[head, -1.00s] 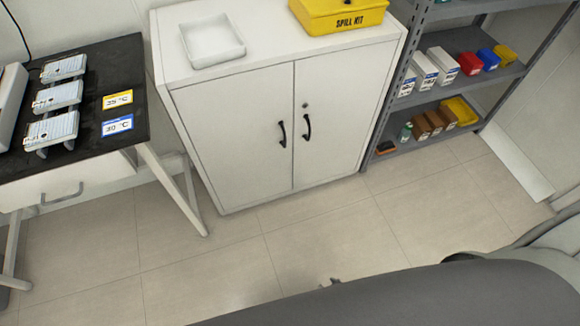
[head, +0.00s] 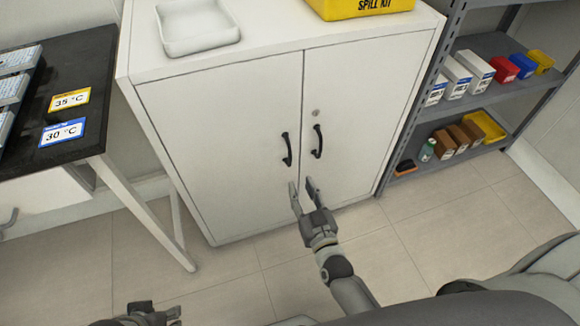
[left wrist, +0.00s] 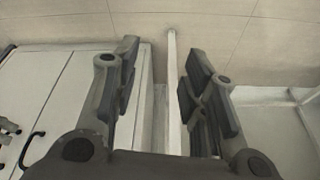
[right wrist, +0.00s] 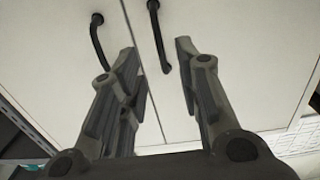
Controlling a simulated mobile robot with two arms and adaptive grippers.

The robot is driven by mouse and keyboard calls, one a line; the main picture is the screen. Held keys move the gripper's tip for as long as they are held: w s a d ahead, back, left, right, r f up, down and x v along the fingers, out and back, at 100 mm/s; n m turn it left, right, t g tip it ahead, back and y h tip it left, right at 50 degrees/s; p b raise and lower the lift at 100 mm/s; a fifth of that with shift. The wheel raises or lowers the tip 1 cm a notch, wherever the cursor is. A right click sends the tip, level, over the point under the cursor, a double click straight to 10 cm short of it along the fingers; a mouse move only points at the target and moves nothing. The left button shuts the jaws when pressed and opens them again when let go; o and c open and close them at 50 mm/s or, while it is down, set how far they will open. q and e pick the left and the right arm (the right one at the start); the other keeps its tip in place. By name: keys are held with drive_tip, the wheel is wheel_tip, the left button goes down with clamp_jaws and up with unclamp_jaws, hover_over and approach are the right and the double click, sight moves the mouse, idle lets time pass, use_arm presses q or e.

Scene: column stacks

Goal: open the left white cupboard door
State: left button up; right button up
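The white cupboard (head: 290,70) has two shut doors. The left door (head: 225,140) has a black curved handle (head: 287,149) near the middle seam. The right door (head: 365,110) has its own black handle (head: 318,141). My right gripper (head: 303,187) is open and empty, just below the handles in the head view. In the right wrist view both handles show beyond the open fingers (right wrist: 157,58); the left door's appears to be the right-hand one (right wrist: 158,38). My left gripper (head: 150,314) is partly cut off at the bottom; the left wrist view shows its fingers (left wrist: 165,65) open and empty.
A black-topped desk (head: 95,115) with a slanted white leg (head: 145,215) stands left of the cupboard. A grey shelf rack (head: 425,110) with boxes is on the right. A white tray (head: 195,30) and yellow spill kit (head: 360,8) sit on top. The tiled floor (head: 225,290) is clear.

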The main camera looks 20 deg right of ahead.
sight(290, 158)
use_arm(q)
drive_tip(key=shift+w+d+t+h+b, duration=0.1)
drive_tip(key=shift+w+d+t+b, duration=0.1)
drive_tip(key=shift+w+t+b, duration=0.4)
drive_tip(key=shift+w+d+t+h+b, duration=0.15)
drive_tip(key=shift+w+d+t, duration=0.1)
drive_tip(key=shift+w, duration=0.65)
drive_tip(key=shift+w+d+t+h+b, duration=0.1)
drive_tip(key=shift+w+d+t+b, duration=0.1)
drive_tip(key=shift+w+t+b, duration=0.4)
use_arm(e)
drive_tip(key=shift+w+r, duration=0.15)
drive_tip(key=shift+w, duration=2.6)
drive_tip(key=shift+w+r, duration=0.1)
drive_tip(key=shift+w, duration=2.65)
use_arm(q)
drive_tip(key=shift+w+g, duration=0.15)
drive_tip(key=shift+g, duration=0.1)
use_arm(e)
drive_tip(key=shift+c, duration=0.4)
clamp_jaws()
